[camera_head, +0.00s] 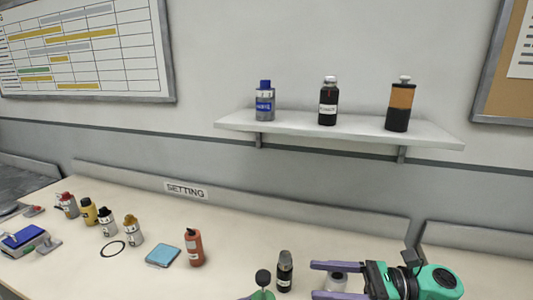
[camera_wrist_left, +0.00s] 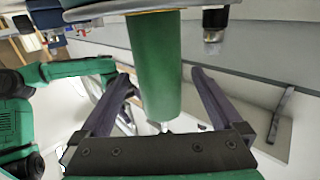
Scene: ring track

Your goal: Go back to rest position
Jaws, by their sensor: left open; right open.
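My right gripper (camera_head: 318,280) is at the lower right of the head view, over the bench, its two purple fingers apart. A pale, round-topped item (camera_head: 336,281) shows between the fingers; I cannot tell whether they touch it. My left gripper (camera_wrist_left: 162,76) shows in the left wrist view with its fingers spread. A green cylinder (camera_wrist_left: 158,65) fills the gap between them in that picture; contact cannot be told. In the head view the left gripper is not clearly seen.
A dark bottle (camera_head: 285,271) stands left of the right gripper, near a black-knobbed green thing (camera_head: 262,294). A wall shelf (camera_head: 290,124) holds three bottles.

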